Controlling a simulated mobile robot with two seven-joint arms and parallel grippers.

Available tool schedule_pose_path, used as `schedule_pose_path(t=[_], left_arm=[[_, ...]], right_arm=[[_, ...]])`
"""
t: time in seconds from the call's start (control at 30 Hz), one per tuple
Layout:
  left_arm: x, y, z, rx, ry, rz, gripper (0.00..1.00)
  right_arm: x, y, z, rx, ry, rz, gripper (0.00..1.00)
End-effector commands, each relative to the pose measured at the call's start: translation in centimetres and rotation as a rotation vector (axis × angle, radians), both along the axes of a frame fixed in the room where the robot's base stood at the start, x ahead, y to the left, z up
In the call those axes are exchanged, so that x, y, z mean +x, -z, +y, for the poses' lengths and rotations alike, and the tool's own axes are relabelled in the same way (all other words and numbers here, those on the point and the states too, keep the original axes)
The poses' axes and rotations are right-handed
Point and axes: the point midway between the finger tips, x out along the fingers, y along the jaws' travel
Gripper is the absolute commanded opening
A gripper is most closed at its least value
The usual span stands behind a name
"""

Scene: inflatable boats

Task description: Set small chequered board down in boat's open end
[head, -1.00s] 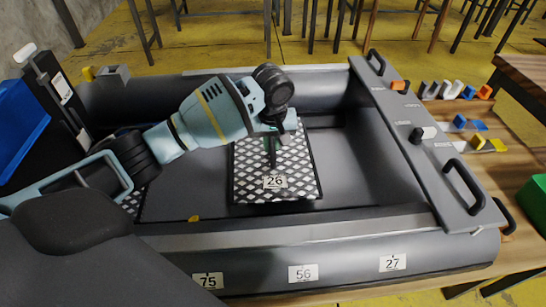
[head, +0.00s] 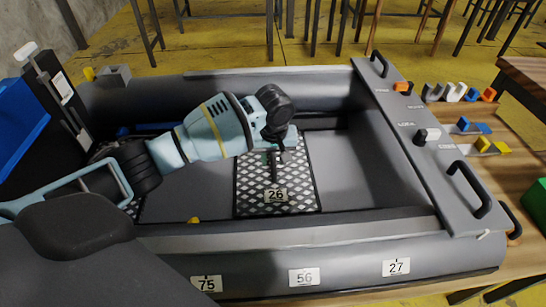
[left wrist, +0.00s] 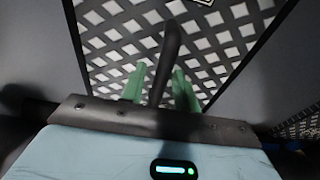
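The small chequered board (head: 300,185), black and white with a tag 26, lies in the boat (head: 370,170) on its grey floor, close to the near tube. In the left wrist view the board (left wrist: 235,30) fills the top middle, with a dark upright handle (left wrist: 166,60) on it. My left gripper (head: 274,166) is low over the board. Its green fingers (left wrist: 158,88) stand on either side of the handle, with a gap showing at least on the left, so it looks open. My right gripper is not in view.
Another chequered piece (head: 132,208) shows partly at the boat's left, also in the left wrist view (left wrist: 300,124). A grey panel with handles (head: 428,150) crosses the boat's right end. Coloured hooks (head: 470,92) lie on the wooden table. Boat floor right of the board is clear.

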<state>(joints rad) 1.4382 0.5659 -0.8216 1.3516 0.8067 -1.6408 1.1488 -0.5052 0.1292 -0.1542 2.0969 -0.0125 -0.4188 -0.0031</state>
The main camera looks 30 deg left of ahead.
Motion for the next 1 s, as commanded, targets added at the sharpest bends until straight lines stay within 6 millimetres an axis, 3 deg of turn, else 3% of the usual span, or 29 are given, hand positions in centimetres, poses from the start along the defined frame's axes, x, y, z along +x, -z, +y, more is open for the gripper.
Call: schedule_pose_path(t=[0.43, 1.0], left_arm=[[0.0, -0.9, -0.1, -0.001, 0.0, -0.002, 0.36], [-0.9, -10.8, -0.9, -0.002, 0.0, -0.003, 0.36]], right_arm=[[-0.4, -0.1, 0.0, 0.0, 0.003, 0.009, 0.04], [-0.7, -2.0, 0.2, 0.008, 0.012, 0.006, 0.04]])
